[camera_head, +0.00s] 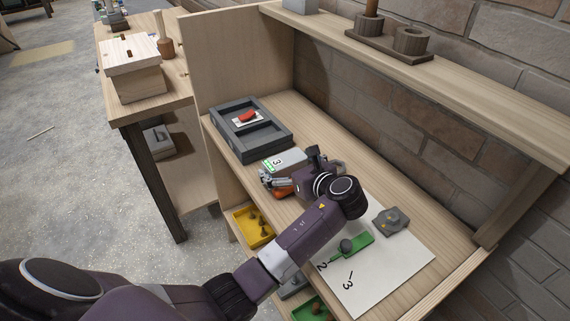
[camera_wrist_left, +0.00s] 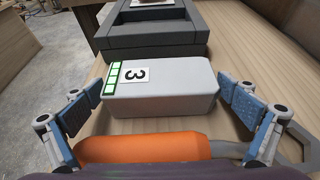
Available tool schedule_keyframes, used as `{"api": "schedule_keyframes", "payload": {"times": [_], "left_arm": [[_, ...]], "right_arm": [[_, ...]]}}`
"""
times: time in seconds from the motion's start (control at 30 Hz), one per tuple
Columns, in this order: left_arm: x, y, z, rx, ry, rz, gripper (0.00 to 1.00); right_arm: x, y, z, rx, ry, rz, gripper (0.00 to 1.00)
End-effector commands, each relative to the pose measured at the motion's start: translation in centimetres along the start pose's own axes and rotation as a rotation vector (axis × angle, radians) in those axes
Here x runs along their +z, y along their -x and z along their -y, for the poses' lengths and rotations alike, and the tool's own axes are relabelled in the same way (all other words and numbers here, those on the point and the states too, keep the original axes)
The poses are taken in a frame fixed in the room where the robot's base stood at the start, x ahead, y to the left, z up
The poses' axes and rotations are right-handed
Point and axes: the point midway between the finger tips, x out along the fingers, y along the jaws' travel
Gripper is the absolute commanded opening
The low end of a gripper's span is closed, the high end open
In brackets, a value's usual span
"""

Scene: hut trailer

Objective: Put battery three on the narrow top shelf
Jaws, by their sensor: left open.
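Battery three is a grey block (camera_head: 287,161) with a "3" label and a green-and-white strip, lying on the lower wooden bench. In the left wrist view battery three (camera_wrist_left: 165,86) lies between the fingers, with a gap on each side. My left gripper (camera_head: 279,176) is open around it; its fingers also show in the left wrist view (camera_wrist_left: 160,110). An orange-handled tool (camera_wrist_left: 145,148) lies just in front of the battery. The narrow top shelf (camera_head: 470,88) runs along the brick wall above the bench. My right gripper is not in view.
A dark grey tray (camera_head: 277,148) with a red item stands behind the battery. On the top shelf are a grey block (camera_head: 300,4) and a dark holder (camera_head: 375,45); its right part is bare. A white sheet (camera_head: 400,262) with green and grey parts lies at right.

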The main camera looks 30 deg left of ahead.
Motion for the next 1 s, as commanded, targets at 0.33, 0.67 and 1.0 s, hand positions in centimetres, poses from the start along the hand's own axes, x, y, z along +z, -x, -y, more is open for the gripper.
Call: {"api": "schedule_keyframes", "payload": {"times": [0.33,0.67,1.0], "left_arm": [[0.02,-0.21,0.02,-0.001,0.001,0.0,0.89],[0.01,-0.19,0.02,-0.001,0.001,0.0,0.53],[0.57,0.0,0.08,-0.002,0.004,0.002,0.48]], "right_arm": [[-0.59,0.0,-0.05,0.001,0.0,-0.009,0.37],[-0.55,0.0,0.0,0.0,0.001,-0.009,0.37],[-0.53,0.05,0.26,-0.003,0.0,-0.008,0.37]]}}
